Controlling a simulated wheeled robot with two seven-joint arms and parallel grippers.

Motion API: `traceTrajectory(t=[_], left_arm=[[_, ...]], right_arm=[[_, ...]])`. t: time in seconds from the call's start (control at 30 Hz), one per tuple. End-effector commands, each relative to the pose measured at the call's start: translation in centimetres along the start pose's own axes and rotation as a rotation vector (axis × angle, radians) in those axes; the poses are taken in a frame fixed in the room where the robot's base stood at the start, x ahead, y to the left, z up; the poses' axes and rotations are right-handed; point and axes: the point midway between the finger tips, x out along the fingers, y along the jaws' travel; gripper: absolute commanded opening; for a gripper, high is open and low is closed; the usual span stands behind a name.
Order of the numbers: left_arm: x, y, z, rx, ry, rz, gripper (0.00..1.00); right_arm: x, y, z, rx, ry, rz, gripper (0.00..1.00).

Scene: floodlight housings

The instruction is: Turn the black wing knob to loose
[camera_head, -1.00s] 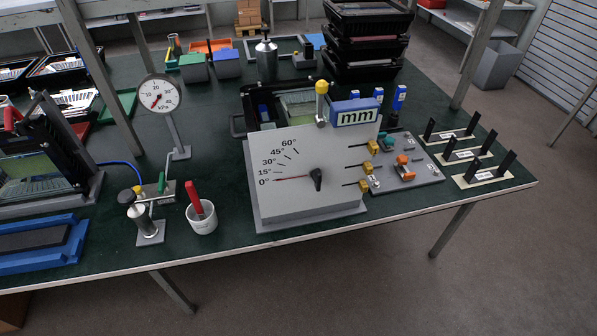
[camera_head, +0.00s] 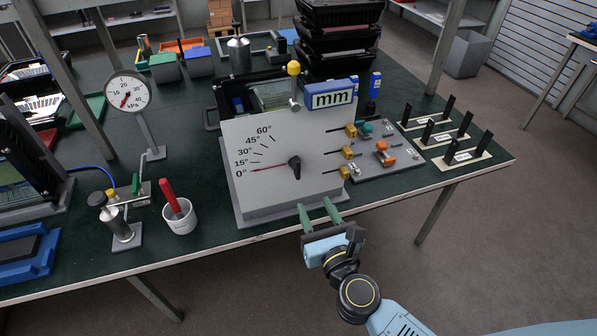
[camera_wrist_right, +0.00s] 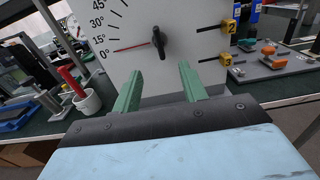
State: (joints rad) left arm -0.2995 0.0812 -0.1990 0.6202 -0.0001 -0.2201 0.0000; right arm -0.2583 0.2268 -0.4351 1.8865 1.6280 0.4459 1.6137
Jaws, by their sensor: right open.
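The black wing knob (camera_head: 295,167) sits on the front of a grey angle-scale box (camera_head: 262,192). A red pointer (camera_head: 268,168) runs left from the knob to about the 0° mark. My right gripper (camera_head: 320,212) is open and empty, with green fingers, below and in front of the box's lower edge. In the right wrist view the knob (camera_wrist_right: 159,42) shows above the gap between the open fingers (camera_wrist_right: 158,85), apart from them, its wing roughly upright. My left gripper is not in view.
Yellow numbered tags (camera_head: 348,152) stick out from the box's right side, beside a grey plate with orange and teal clamps (camera_head: 385,157). A white cup with a red-handled tool (camera_head: 180,217) and a dial gauge (camera_head: 128,93) stand to the left.

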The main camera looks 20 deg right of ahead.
Motion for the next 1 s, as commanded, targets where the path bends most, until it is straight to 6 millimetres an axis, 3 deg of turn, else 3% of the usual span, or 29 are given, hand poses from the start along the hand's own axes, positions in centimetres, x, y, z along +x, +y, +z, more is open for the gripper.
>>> traceTrajectory(t=[0.53,0.73,1.0], left_arm=[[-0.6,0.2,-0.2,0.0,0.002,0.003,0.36],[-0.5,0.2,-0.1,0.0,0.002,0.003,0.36],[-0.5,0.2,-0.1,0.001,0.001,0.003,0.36]], right_arm=[[10.1,0.0,0.0,-0.008,-0.001,0.002,0.43],[11.8,0.0,0.0,-0.007,0.0,0.001,0.43],[12.1,0.0,0.0,-0.007,0.001,0.002,0.43]])
